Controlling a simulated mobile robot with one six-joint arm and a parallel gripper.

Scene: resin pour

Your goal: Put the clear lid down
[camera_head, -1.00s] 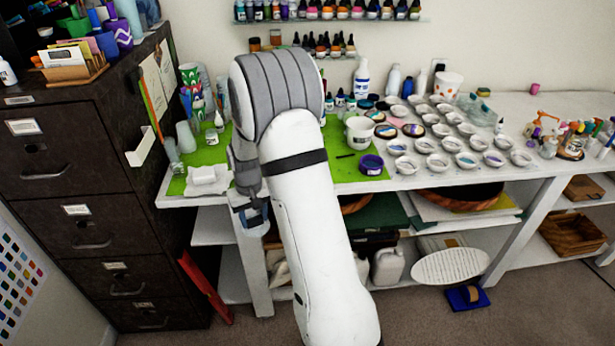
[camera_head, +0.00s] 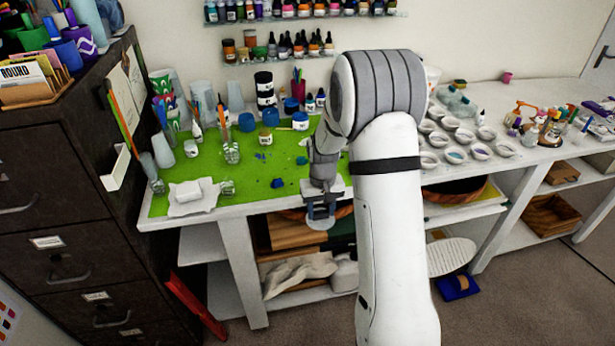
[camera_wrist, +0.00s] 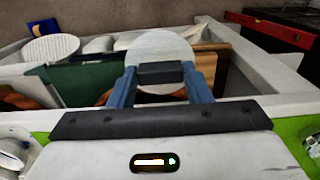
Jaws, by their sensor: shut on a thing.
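My gripper (camera_head: 321,212) hangs just in front of the table's front edge in the head view. In the wrist view its two blue-grey fingers (camera_wrist: 160,75) are shut on a pale round disc, which I take for the clear lid (camera_wrist: 162,46). The lid is held beyond the fingertips and looks whitish and see-through, with the shelf area behind it. The green mat (camera_head: 248,178) on the white table is behind and left of my gripper.
Small clear cups (camera_head: 231,153) and jars with blue lids (camera_head: 246,121) stand on the mat. A white block on paper (camera_head: 190,194) lies front left. Several small dishes (camera_head: 455,156) fill the table right of my arm. The mat's front middle is mostly clear.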

